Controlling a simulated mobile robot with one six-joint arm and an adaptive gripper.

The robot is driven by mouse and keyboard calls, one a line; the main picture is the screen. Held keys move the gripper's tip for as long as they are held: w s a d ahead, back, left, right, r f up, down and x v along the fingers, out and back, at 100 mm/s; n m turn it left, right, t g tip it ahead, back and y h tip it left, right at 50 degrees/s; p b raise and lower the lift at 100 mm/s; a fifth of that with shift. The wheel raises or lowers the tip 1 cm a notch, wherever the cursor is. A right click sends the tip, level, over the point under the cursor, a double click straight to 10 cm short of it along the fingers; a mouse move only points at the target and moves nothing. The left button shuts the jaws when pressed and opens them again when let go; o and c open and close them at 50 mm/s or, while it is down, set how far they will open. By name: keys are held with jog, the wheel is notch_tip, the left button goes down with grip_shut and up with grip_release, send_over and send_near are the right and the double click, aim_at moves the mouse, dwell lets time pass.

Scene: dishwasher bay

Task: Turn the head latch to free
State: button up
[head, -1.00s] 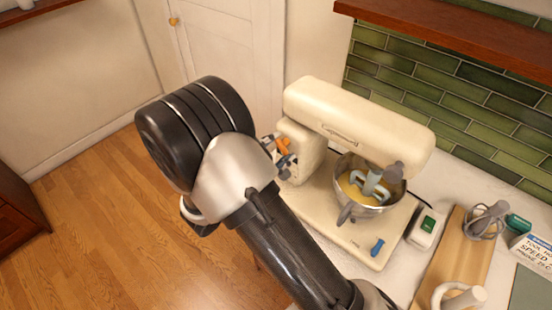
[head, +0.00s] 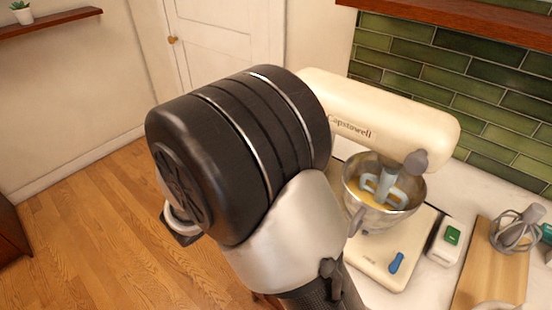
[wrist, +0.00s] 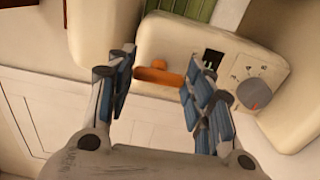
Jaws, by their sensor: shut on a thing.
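The cream stand mixer (head: 395,105) stands on the counter, its head lying level over a metal bowl (head: 410,210). In the wrist view, the orange head latch (wrist: 160,77) sits on the mixer's cream side panel (wrist: 225,50), lying nearly crosswise in the picture. In the head view my own arm hides the gripper and latch.
A grey dial (wrist: 254,94) and a dark slot (wrist: 212,58) are beside the latch. A green-buttoned box (head: 446,241), a wooden board (head: 490,275) and a whisk (head: 515,232) are right of the mixer. Wooden floor (head: 80,235) lies open at left.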

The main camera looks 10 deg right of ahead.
dwell(0.6)
jog(key=o, duration=1.1)
jog(key=shift+c, duration=0.2)
jog(key=v, duration=1.2)
